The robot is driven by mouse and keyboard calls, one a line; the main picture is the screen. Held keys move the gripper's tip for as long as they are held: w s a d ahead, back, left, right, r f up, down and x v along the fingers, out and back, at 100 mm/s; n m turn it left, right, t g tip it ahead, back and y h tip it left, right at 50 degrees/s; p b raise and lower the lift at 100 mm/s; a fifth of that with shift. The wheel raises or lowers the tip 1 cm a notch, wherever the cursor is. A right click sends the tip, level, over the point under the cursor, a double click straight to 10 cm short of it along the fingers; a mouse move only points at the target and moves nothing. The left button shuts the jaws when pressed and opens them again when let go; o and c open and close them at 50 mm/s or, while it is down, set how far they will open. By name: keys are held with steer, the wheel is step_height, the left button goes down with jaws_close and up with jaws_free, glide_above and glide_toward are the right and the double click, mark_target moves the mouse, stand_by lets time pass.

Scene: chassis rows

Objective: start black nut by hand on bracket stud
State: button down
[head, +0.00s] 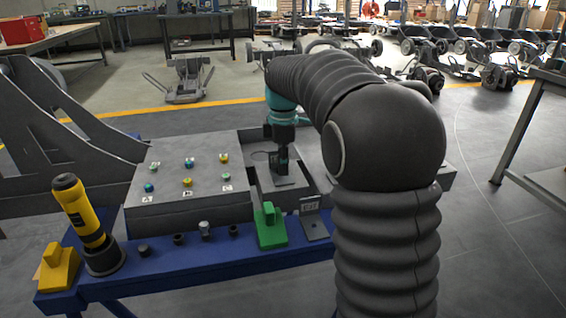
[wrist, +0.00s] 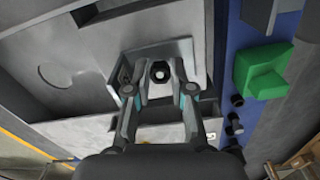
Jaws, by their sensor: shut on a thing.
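My gripper (head: 281,165) points down over the grey bracket in the recess of the chassis. In the wrist view my gripper (wrist: 160,76) has its fingertips closed around the black nut (wrist: 160,66). The nut sits over the light grey bracket plate (wrist: 184,50), and a pale spot shows in its dark ring. I cannot tell whether that spot is the stud's end, or whether the nut touches the stud. In the head view the nut is too small and covered to make out, and the bracket plate (head: 283,181) shows beneath the fingers.
A grey panel (head: 160,170) with several coloured fasteners lies left of the recess. On the blue bench (head: 190,262) stand a yellow-black tool (head: 78,208), a yellow block (head: 57,270), several small sockets (head: 178,239), a green block (head: 270,228) and a grey angle stand (head: 314,226).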

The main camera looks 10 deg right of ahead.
steer(key=shift+f, duration=0.1)
steer(key=m, duration=0.5)
steer(key=shift+s, duration=0.1)
stand_by(0.3)
steer(key=m, duration=0.5)
steer(key=shift+a, duration=0.1)
steer(key=c, duration=0.9)
jaws_free()
steer(key=shift+c, duration=0.2)
